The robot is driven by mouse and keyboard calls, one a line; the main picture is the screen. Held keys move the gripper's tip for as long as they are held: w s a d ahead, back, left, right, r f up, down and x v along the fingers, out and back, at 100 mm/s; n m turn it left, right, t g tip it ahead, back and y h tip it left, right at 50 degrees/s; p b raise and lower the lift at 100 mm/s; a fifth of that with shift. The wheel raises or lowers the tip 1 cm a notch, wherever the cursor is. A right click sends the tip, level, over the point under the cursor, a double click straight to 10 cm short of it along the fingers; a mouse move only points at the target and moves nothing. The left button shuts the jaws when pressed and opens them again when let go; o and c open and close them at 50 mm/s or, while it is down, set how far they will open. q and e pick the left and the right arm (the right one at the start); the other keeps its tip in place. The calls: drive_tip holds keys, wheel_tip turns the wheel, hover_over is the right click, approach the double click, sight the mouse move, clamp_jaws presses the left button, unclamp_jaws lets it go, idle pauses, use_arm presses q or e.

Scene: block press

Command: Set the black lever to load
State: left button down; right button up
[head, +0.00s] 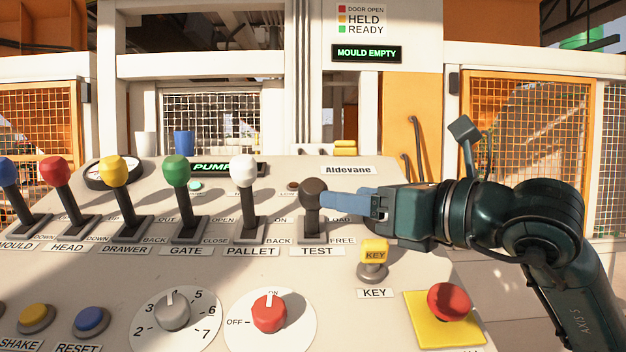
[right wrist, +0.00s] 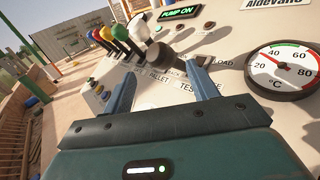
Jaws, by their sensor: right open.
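The black lever (head: 313,190) stands at the right end of the lever row, above the TEST label (head: 317,251). LOAD is printed at the far end of its slot and FREE at the near end. Its knob sits lower than the neighbouring knobs and looks tipped toward me, on the FREE side. My right gripper (head: 338,200) is open, its blue fingers reaching the knob from the right. In the right wrist view the black knob (right wrist: 160,57) shows just beyond the open fingers (right wrist: 163,85); contact is unclear. My left gripper is not in view.
The white PALLET lever (head: 243,171) stands just left of the black one, with other coloured levers further left. A yellow key (head: 374,252) and a red button (head: 449,302) lie nearer, below my right arm. A display (head: 367,54) reads MOULD EMPTY.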

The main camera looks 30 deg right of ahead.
sight(312, 208)
drive_tip(key=p+x, duration=0.2)
drive_tip(key=x, duration=0.6)
clamp_jaws()
idle(0.5)
